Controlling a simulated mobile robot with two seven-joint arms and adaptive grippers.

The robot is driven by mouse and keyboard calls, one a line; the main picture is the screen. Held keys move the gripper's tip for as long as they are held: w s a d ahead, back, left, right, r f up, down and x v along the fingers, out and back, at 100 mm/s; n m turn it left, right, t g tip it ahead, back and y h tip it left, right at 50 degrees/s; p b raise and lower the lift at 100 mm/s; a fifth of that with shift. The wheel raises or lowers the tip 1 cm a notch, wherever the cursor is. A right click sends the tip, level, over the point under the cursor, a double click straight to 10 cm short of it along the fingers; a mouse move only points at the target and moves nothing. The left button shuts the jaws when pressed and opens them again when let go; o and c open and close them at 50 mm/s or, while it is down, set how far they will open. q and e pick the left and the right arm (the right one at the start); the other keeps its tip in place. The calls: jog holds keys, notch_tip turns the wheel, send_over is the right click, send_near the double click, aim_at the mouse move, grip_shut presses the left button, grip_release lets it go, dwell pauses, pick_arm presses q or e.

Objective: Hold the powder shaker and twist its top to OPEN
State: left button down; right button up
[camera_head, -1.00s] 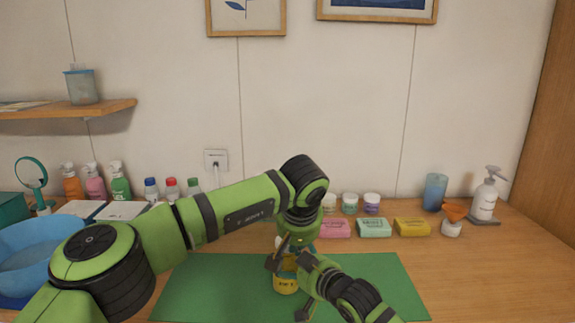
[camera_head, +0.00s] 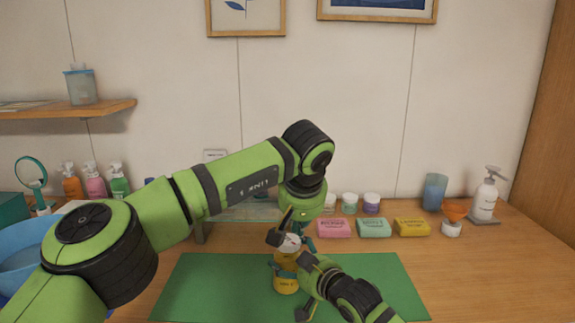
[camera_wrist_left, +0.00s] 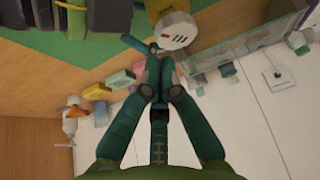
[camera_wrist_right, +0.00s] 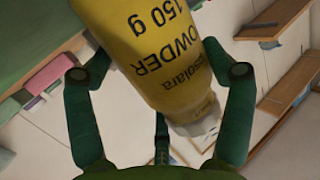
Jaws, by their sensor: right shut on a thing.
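The yellow powder shaker (camera_head: 287,256) stands upright or nearly so above the green mat (camera_head: 215,285). My right gripper (camera_head: 304,287) is shut on its body from the right. Its printed side also shows between the fingers in the right wrist view (camera_wrist_right: 165,60). The shaker's pale, slotted top (camera_wrist_left: 175,30) faces the left wrist camera. My left gripper (camera_head: 291,236) is up by the top; its fingers (camera_wrist_left: 158,65) are drawn close together beside the top, with nothing visibly between them. Contact with the top cannot be told.
Behind are pink (camera_head: 334,227), mint (camera_head: 373,227) and yellow (camera_head: 412,227) soap boxes and small jars (camera_head: 371,203). A pump bottle (camera_head: 484,200) stands far right. A blue basin (camera_head: 22,250) is at left. A low glass rack (camera_head: 240,214) is behind my left arm. The mat's right side is clear.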

aim_at(288, 243)
pick_arm(q)
jog(key=shift+r, duration=0.25)
jog(key=a+f, duration=0.4)
jog(key=f, duration=0.2)
dwell(0.6)
jog(key=shift+w+d, duration=0.15)
jog(key=shift+w, duration=0.15)
dwell(0.8)
jog(key=shift+d, duration=0.2)
